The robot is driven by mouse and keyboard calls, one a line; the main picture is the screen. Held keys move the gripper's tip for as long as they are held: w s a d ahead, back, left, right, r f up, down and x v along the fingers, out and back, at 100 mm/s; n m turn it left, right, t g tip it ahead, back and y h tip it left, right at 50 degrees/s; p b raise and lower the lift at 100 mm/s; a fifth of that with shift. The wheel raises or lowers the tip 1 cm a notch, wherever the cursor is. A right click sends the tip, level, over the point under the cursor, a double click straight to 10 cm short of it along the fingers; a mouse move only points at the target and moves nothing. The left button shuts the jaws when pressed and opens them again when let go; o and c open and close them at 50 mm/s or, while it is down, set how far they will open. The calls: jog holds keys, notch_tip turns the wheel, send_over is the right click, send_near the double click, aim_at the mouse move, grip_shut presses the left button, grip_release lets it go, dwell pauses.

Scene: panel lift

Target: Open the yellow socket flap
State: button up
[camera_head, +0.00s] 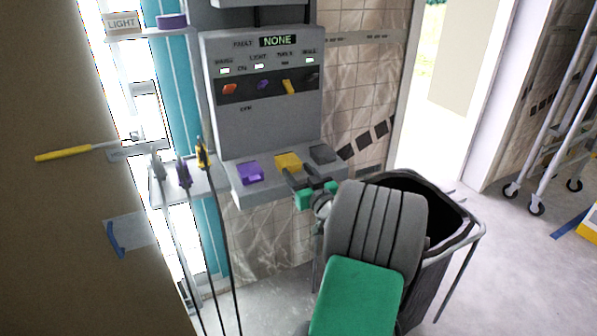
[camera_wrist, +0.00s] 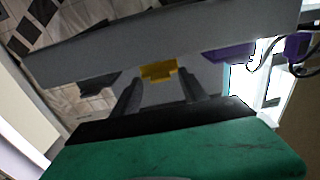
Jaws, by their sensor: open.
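The yellow socket flap (camera_head: 288,161) is on the sloped grey shelf of the wall panel, between a purple flap (camera_head: 249,173) and a dark grey flap (camera_head: 322,154). It looks down over its socket. My gripper (camera_head: 303,184) is just in front of and below the yellow flap, partly hidden by my own arm. In the wrist view the yellow flap (camera_wrist: 158,70) shows under the shelf edge, between and beyond my two open fingers (camera_wrist: 160,90). The gap between fingertips and flap is hard to judge. The fingers hold nothing.
The grey panel (camera_head: 262,130) has a display and several coloured switches. Plugs on cables hang from a side holder (camera_head: 205,183) at left. A dark bin (camera_head: 432,197) on a frame stands right of my arm. Open floor (camera_head: 500,270) lies further right.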

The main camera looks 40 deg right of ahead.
jog(key=shift+w, duration=0.2)
grip_shut()
dwell(0.4)
dwell(0.9)
